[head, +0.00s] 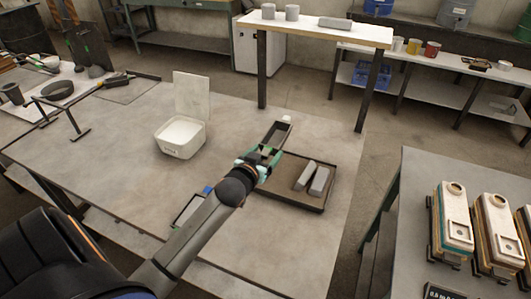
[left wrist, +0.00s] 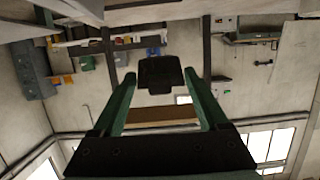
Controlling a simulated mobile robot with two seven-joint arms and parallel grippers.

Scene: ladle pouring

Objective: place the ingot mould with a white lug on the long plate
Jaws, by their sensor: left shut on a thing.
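My left gripper (head: 262,155) is shut on an ingot mould (head: 275,134), a dark, narrow trough with a white lug (head: 287,119) at its far end. The mould points away from me, at the far left corner of a flat brown tray-like plate (head: 285,198). I cannot tell how high the mould is above the table. Two grey bars (head: 311,179) lie side by side on the right part of the plate; its left part is bare. My right gripper is out of view.
A white open-lidded box (head: 181,137) stands on the table left of the gripper. A raised white shelf (head: 330,33) behind holds two grey cylinders and a grey bar. Several moulds stand on the right table. The table between box and plate is largely clear.

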